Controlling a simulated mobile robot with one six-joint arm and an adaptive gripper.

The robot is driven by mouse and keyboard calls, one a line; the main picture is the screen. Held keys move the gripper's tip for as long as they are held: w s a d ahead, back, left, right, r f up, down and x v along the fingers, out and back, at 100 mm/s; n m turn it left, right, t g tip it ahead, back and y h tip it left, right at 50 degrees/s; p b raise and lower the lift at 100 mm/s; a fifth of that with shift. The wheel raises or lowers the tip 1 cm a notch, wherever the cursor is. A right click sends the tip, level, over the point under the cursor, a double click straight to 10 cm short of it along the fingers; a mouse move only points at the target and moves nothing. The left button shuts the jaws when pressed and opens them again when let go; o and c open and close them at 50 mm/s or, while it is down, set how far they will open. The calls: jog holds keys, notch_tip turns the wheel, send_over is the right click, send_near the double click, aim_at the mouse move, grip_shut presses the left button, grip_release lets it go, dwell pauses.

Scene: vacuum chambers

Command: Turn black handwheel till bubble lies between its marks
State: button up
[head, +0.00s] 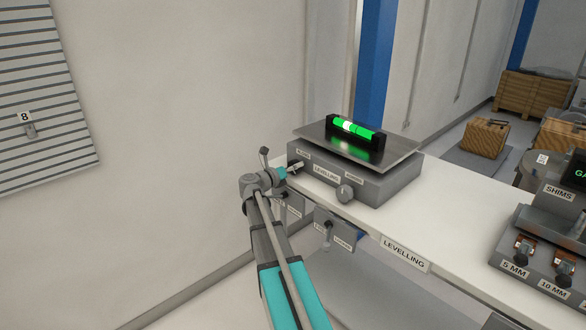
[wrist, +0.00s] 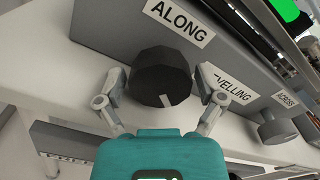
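The black handwheel (wrist: 161,76) sits under the ALONG label on the front of the grey levelling unit (head: 385,187). It has a pale mark low on its face, pointing down. My gripper (wrist: 162,84) is open, with one finger on each side of the handwheel and a small gap visible at each side. In the head view my gripper (head: 284,171) is at the unit's left end and partly hides the handwheel. The green spirit level (head: 362,134) lies on the metal plate. Its pale bubble (head: 348,126) appears left of the vial's middle; the marks are too small to read.
A grey knob (head: 345,194) labelled ACROSS sits to the right on the same unit. The white bench (head: 440,219) is clear in front of it. A shims rack (head: 545,247) stands at the right. Labelled plates hang below the bench edge near my arm.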

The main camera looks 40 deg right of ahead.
jog(key=shift+a, duration=0.1)
dwell(0.4)
jog(key=a, duration=1.2)
jog(key=shift+s, duration=0.45)
jog(key=shift+d, duration=0.1)
